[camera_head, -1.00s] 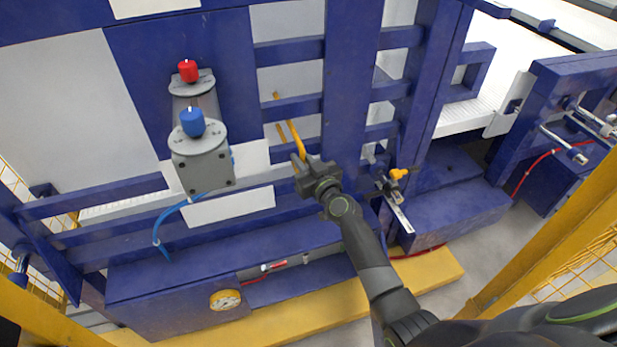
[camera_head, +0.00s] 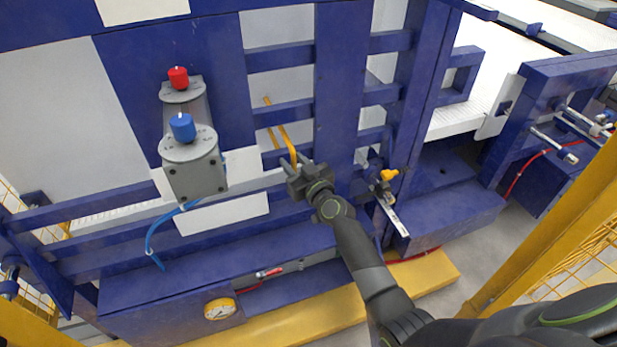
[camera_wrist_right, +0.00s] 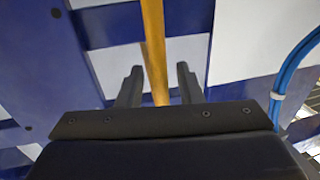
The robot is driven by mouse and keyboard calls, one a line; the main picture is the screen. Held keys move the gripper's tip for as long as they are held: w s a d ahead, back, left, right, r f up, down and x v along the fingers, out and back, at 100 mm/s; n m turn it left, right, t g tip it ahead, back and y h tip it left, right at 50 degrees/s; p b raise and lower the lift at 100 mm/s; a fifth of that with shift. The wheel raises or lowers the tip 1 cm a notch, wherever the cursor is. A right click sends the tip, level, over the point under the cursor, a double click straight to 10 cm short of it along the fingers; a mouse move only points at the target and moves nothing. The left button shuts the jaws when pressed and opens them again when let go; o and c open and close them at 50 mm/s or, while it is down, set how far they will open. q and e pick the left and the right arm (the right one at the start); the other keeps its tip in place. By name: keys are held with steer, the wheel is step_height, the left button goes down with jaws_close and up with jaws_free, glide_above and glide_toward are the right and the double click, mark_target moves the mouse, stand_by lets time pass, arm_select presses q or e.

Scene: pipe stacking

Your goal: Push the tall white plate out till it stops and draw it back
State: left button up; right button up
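White panels show behind the blue frame: a large one (camera_head: 70,120) at the left and narrower pieces (camera_head: 278,75) between the blue bars. I cannot tell which of them is the tall plate. A yellow lever (camera_head: 284,137) slants down in front of the bars. My right gripper (camera_head: 297,165) is at its lower end. In the right wrist view, the lever (camera_wrist_right: 154,45) runs between the two spread fingers of the right gripper (camera_wrist_right: 159,85), with a gap visible on each side. My left gripper is not in view.
A grey valve box (camera_head: 197,170) with a blue knob (camera_head: 183,127) and a red knob (camera_head: 178,78) stands left of the lever. A yellow-handled valve (camera_head: 388,175) is right of my gripper. A pressure gauge (camera_head: 219,308) sits low. A yellow post (camera_head: 550,235) stands at the right.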

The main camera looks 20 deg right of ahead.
arm_select(q)
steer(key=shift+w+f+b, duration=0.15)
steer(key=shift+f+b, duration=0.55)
steer(key=shift+b, duration=0.05)
arm_select(e)
steer(key=v, duration=1.7)
